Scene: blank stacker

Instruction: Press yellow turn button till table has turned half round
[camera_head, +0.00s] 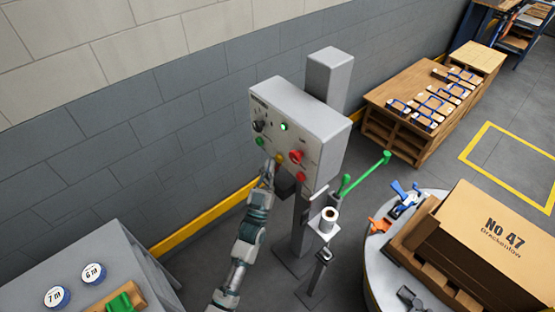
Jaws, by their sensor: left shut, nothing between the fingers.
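A grey control box (318,133) on a post carries a lit green button (283,126), a red knob (296,157), another red button (301,177), a small yellow-green button (260,142) and a black knob (258,126). A yellow button (279,158) sits low on its face. My left gripper (269,166) is shut and empty, its tips just below left of the yellow button; I cannot tell whether they touch it. The round table (375,262) at the right bears a brown box marked No 47 (490,230) on a wooden pallet. My right gripper is not in view.
Green-handled levers (365,175) and a white roll on a stand (328,218) stand between the box and the round table. A grey bench (95,255) is at lower left. A wooden rack (400,120) with several blue-framed blocks stands behind.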

